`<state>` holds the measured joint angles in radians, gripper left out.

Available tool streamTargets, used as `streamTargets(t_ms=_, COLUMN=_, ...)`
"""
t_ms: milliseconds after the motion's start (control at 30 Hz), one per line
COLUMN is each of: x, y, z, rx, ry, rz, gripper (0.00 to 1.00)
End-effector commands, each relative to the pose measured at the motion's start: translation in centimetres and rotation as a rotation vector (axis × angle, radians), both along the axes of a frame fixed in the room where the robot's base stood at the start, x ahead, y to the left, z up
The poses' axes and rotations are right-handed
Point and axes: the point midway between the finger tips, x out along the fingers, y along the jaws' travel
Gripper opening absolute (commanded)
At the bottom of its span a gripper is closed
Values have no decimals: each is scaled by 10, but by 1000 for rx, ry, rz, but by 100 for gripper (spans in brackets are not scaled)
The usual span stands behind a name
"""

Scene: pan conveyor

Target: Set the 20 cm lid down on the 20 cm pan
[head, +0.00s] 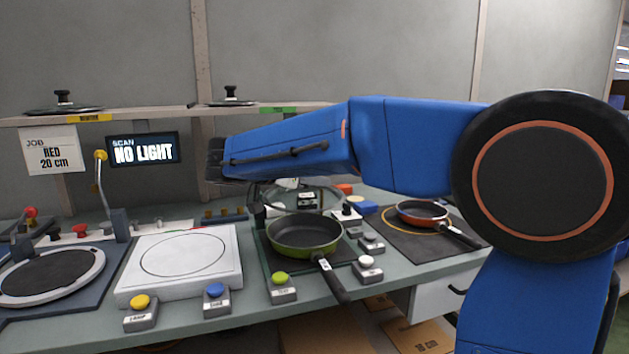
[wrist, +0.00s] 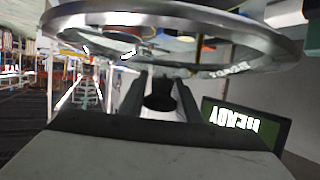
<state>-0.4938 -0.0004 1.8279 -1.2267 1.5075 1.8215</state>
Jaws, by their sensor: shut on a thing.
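My gripper (wrist: 160,88) is shut on the black knob of a clear glass lid with a metal rim (wrist: 278,42). The lid fills the top of the wrist view. In the head view a glass lid (head: 318,208) shows partly behind my arm, above and behind the green pan; my fingers are hidden there. The small red pan (head: 423,210) sits on a dark mat at the right, its handle toward the front right. The job sign reads "RED 20 cm". The lid is apart from the red pan, to its left. No size marking is readable on the pans.
A larger green pan (head: 305,235) stands on a dark plate mid-bench, handle toward the front. A white scale-like plate (head: 182,258) and a round turntable (head: 52,275) lie left. Two other lids rest on the shelf (head: 150,113). Several push buttons line the bench.

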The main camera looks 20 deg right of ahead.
Motion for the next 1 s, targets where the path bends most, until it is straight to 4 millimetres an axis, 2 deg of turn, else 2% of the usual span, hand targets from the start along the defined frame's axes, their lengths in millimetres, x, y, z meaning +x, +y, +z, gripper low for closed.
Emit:
streamTargets(t_ms=267, x=0, y=-3, z=-13, rx=-1, ry=1, rz=-10, gripper=0)
streamTargets(t_ms=1000, x=0, y=-2, z=-69, rx=0, ry=2, rz=-9, gripper=0)
